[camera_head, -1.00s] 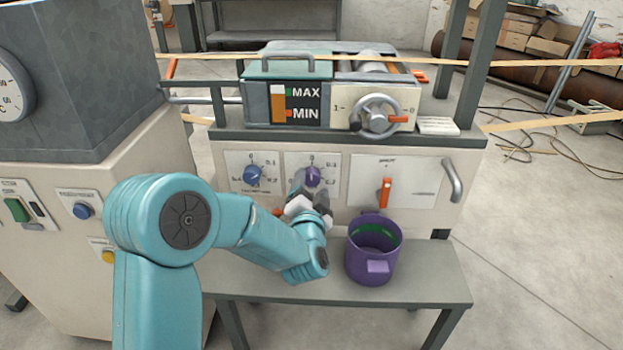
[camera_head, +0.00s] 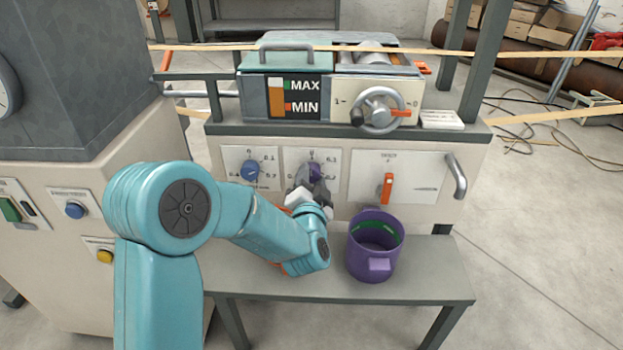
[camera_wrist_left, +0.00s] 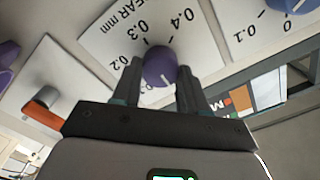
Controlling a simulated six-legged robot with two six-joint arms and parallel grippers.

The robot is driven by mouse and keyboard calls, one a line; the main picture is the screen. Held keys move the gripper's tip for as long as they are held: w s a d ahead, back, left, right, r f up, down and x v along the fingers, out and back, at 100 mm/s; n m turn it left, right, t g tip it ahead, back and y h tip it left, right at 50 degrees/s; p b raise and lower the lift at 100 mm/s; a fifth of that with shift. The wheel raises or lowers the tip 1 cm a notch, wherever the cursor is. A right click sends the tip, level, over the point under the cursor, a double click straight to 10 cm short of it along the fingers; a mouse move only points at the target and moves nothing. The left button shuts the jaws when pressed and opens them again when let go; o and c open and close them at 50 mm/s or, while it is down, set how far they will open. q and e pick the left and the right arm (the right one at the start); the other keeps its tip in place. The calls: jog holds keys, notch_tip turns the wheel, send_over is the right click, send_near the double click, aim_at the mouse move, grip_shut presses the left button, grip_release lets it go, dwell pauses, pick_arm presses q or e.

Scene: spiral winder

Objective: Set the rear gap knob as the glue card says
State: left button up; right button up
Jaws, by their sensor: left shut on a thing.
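The purple knob (camera_head: 315,173) sits on the middle white dial plate of the machine front, partly hidden by my left gripper (camera_head: 309,187). In the left wrist view the purple knob (camera_wrist_left: 160,67) is between the two fingers of my left gripper (camera_wrist_left: 159,77), which is shut on it. Its dial plate (camera_wrist_left: 105,38) shows 0.2, 0.3, 0.4 and part of the word REAR with mm, upside down. A pale mark shows low on the knob, but I cannot read its exact setting. A small white card (camera_head: 441,119) lies on the ledge; its text is unreadable. My right gripper is not in view.
A blue knob (camera_head: 250,171) is on the plate to the left. An orange lever (camera_head: 387,188) is to the right. A purple pot (camera_head: 375,262) stands on the grey shelf (camera_head: 430,285) below. A handwheel (camera_head: 377,110) is above.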

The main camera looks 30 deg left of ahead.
pick_arm(q)
jog(key=shift+m, duration=0.3)
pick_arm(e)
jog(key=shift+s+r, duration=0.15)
pick_arm(q)
jog(key=shift+r+m+p, duration=0.15)
jog(key=shift+m+p, duration=0.35)
jog(key=shift+p, duration=0.05)
jog(key=m+p, duration=0.1)
jog(key=m, duration=0.1)
jog(key=shift+m, duration=0.3)
jog(key=m+p, duration=0.2)
jog(key=m, duration=0.2)
jog(key=shift+m+p, duration=0.7)
jog(key=shift+m, duration=1)
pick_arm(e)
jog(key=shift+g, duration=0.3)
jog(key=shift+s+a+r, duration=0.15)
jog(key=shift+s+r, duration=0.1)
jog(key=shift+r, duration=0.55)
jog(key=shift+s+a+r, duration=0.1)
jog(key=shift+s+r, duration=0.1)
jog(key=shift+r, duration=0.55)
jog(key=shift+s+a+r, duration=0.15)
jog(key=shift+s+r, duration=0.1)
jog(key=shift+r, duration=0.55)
pick_arm(q)
jog(key=o, duration=1.1)
jog(key=shift+w, duration=0.1)
